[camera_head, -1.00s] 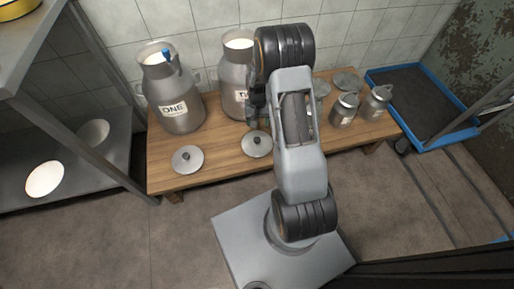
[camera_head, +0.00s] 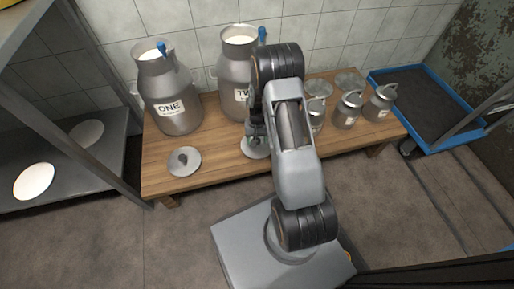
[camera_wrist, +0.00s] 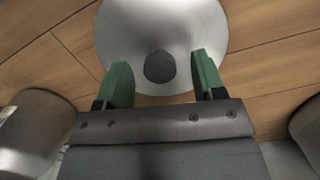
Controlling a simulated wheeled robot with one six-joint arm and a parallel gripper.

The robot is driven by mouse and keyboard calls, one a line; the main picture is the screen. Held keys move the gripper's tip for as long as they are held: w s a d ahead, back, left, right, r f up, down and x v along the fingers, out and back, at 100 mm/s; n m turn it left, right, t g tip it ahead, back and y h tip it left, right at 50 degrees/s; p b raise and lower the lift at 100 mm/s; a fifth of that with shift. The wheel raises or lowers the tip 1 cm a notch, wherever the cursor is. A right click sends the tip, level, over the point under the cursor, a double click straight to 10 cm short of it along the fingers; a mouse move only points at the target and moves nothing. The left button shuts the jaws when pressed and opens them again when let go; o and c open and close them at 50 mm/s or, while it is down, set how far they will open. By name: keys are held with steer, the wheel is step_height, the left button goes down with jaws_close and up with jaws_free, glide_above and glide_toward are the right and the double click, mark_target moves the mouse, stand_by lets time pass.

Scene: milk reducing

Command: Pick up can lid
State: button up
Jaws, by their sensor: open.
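A round metal can lid (camera_head: 255,148) with a dark knob lies on the wooden table, partly hidden behind my arm. It fills the upper middle of the wrist view (camera_wrist: 193,30), where its knob (camera_wrist: 159,66) shows between my fingertips. My gripper (camera_wrist: 160,75) is open, with one green finger on each side of the knob, not closed on it. In the head view my gripper (camera_head: 257,128) is mostly hidden by the arm. A second lid (camera_head: 185,162) lies on the table to the left, below the can marked ONE (camera_head: 170,95).
A second large can (camera_head: 237,75) stands behind my gripper. Several small cans, such as one (camera_head: 348,110), stand to the right. The wooden table (camera_head: 222,150) is bare between the lids. A blue-edged cart (camera_head: 430,105) is at the far right.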

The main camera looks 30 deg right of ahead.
steer(key=shift+f, duration=0.7)
steer(key=shift+r, duration=0.1)
steer(key=c, duration=1.1)
